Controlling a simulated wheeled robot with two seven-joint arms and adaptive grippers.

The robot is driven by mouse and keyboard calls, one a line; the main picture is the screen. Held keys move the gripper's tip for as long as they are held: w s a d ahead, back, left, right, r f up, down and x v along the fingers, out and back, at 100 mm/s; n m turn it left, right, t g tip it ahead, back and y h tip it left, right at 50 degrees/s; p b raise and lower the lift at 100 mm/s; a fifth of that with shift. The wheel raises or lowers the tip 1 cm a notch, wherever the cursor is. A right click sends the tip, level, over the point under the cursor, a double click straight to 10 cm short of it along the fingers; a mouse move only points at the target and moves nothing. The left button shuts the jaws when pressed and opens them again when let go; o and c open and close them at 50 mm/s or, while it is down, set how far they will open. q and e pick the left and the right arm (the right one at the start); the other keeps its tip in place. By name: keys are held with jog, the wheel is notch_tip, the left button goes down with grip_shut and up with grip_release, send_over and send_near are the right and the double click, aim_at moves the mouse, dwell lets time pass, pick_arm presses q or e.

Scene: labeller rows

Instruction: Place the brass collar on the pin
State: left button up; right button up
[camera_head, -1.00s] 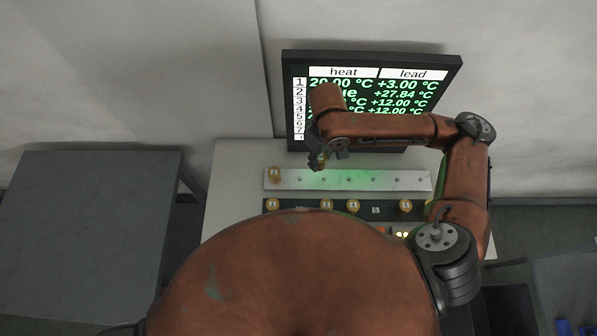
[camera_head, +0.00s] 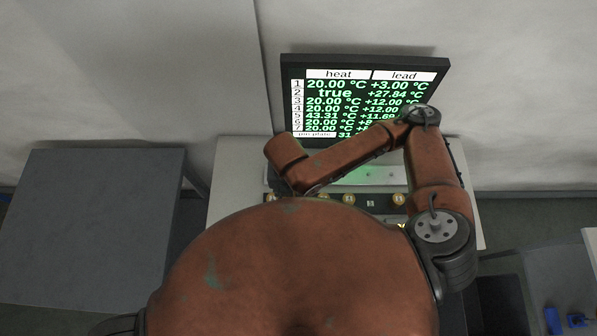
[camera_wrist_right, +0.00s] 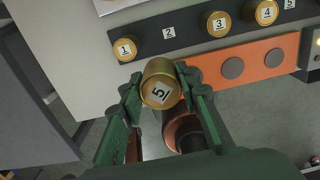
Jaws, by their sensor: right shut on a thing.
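My right gripper (camera_wrist_right: 158,76) is shut on a brass collar (camera_wrist_right: 162,72) whose face bears a label "5". It holds the collar in front of the dark rack (camera_wrist_right: 190,32), near its left end, in the right wrist view. In the head view my own arm hides this gripper and collar. The pale pin plate (camera_head: 400,175) lies behind the rack, with small pins (camera_head: 366,175) showing. My arm covers its left part. My left gripper is not in view.
The rack holds brass collars labelled 1 (camera_wrist_right: 125,49), 3 (camera_wrist_right: 219,23) and 4 (camera_wrist_right: 266,12); places 2 and 5 are empty. An orange strip (camera_wrist_right: 205,72) with grey discs runs in front.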

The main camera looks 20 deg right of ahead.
jog(key=w+b, duration=0.1)
jog(key=d+f+b, duration=0.1)
jog(key=shift+w+f+b, duration=0.25)
jog(key=shift+w+b, duration=0.05)
jog(key=shift+w, duration=0.1)
jog(key=w+d+f, duration=0.1)
jog(key=w+f, duration=0.1)
jog(key=w, duration=0.1)
jog(key=w+d+f, duration=0.2)
jog(key=w, duration=0.1)
jog(key=w+d+f, duration=0.1)
jog(key=w+f, duration=0.2)
jog(key=shift+w+d, duration=0.2)
jog(key=shift+d, duration=0.15)
jog(key=shift+w+d+f, duration=0.25)
jog(key=shift+w+f, duration=0.2)
jog(key=shift+f, duration=0.1)
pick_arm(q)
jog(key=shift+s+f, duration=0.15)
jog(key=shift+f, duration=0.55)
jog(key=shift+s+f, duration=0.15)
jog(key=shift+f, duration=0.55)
pick_arm(e)
jog(key=shift+w+d+f, duration=0.1)
jog(key=shift+w+f, duration=0.05)
jog(key=shift+f, duration=1.55)
jog(key=shift+f, duration=0.1)
jog(key=o, duration=1.3)
jog(key=shift+c, duration=0.2)
